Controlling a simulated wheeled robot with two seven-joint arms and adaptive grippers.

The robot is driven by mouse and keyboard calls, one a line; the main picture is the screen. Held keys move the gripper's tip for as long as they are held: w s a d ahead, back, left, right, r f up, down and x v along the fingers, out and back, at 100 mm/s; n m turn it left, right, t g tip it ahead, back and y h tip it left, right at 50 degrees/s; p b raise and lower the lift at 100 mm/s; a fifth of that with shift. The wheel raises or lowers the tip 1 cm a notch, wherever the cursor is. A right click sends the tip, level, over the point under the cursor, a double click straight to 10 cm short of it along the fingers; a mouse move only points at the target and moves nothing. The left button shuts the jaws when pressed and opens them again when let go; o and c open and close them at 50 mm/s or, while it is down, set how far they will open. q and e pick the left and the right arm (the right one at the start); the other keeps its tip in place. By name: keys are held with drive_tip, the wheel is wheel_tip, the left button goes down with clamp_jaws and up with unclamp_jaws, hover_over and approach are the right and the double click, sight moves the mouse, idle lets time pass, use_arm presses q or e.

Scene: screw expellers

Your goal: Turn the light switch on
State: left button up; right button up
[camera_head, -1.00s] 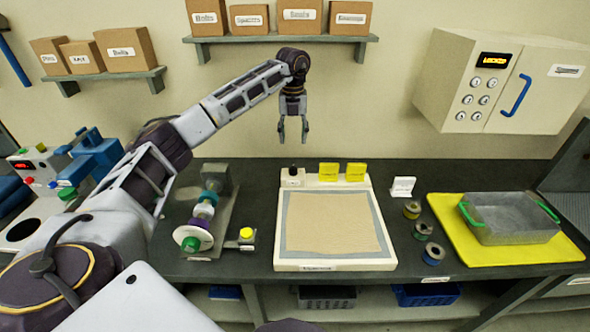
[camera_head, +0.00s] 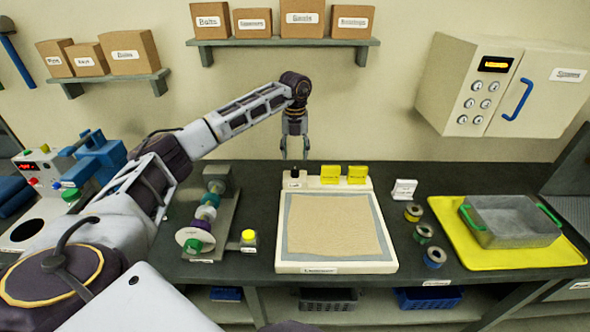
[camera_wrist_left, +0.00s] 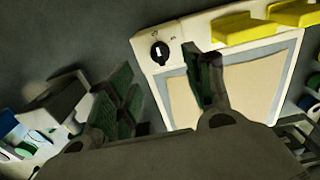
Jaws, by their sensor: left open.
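A black knob switch (camera_head: 294,174) sits at the back left corner of a cream light panel (camera_head: 277,240). In the left wrist view the knob (camera_wrist_left: 159,52) is round with a light mark, and small printed marks are beside it. My left gripper (camera_head: 294,156) points down just above and behind the knob, fingers spread and empty. In the left wrist view its two dark green-padded fingers (camera_wrist_left: 163,88) stand apart, with the knob beyond the gap between them. I cannot tell the exact gap in height. My right gripper is not in view.
Two yellow blocks (camera_head: 344,174) stand on the panel's back edge, right of the knob. A spool stand (camera_head: 226,225) and yellow button (camera_head: 248,236) are to the left. Several small rolls (camera_head: 423,233) and a metal tray (camera_head: 510,225) are to the right. A shelf (camera_head: 285,42) hangs above.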

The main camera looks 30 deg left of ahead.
sight(295, 169)
use_arm(q)
wheel_tip(295, 169, down, 6)
drive_tip(key=shift+f, duration=0.25)
drive_tip(key=shift+f+p, duration=0.3)
drive_tip(key=shift+f, duration=0.45)
drive_tip(key=shift+c, duration=0.2)
drive_tip(key=c, duration=1)
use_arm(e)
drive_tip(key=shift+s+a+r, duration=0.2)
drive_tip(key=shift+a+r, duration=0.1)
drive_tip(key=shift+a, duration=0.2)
